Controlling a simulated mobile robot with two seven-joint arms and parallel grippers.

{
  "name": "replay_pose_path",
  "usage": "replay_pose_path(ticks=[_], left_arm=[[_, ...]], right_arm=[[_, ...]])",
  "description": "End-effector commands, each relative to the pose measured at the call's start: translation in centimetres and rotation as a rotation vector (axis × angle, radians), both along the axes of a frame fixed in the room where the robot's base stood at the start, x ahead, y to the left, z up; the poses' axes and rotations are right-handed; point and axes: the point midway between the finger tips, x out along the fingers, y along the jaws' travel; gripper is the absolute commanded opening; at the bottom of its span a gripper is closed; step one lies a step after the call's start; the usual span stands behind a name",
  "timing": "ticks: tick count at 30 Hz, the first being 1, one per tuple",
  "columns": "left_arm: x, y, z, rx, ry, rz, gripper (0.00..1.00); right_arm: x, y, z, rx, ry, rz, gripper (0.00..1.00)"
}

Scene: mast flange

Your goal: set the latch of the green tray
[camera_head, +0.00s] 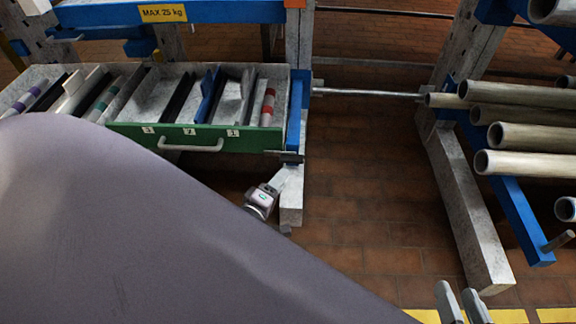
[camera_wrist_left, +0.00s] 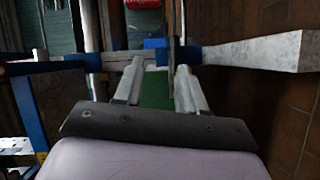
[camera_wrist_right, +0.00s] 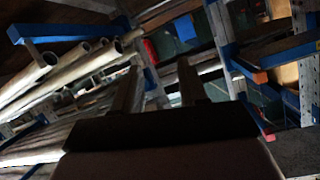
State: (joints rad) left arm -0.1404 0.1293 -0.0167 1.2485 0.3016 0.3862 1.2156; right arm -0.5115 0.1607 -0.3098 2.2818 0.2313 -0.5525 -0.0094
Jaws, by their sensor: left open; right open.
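My left gripper (camera_head: 262,200) is below that corner, partly hidden by my arm. In the left wrist view it (camera_wrist_left: 159,68) is open and empty, with green and a dark bar showing beyond the fingers. My right gripper (camera_head: 463,305) is open and empty at the bottom right, away from the tray.
Several pipes (camera_head: 525,163) lie on the rack arms at the right. A grey rack foot (camera_head: 465,215) reaches forward on the brick floor. A thin rod (camera_head: 365,92) spans the two racks. The floor (camera_head: 370,215) between them is clear.

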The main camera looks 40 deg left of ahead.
Motion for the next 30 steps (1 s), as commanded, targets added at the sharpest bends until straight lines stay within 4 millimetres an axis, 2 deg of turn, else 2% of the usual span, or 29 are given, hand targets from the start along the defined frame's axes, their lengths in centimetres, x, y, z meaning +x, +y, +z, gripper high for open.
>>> replay_pose_path(ticks=[1,6,11,24,30], left_arm=[[0.5,0.5,-2.1,-0.047,-0.024,0.020,0.40],[1.4,1.8,-3.6,-0.161,-0.085,0.064,0.40],[2.1,2.2,-3.8,-0.200,-0.108,0.078,0.40],[7.7,3.1,-3.8,-0.201,-0.108,0.078,0.40],[8.7,3.3,-3.7,-0.200,-0.106,0.078,0.40]], right_arm=[[0.1,0.3,-1.6,0.011,-0.010,0.009,0.43],[0.0,0.9,-2.2,0.033,-0.024,0.028,0.43],[0.0,1.1,-2.3,0.037,-0.032,0.034,0.43],[-0.4,-0.3,-2.4,-0.047,-0.137,0.010,0.43],[-0.5,-0.6,-2.1,-0.066,-0.162,0.005,0.43]])
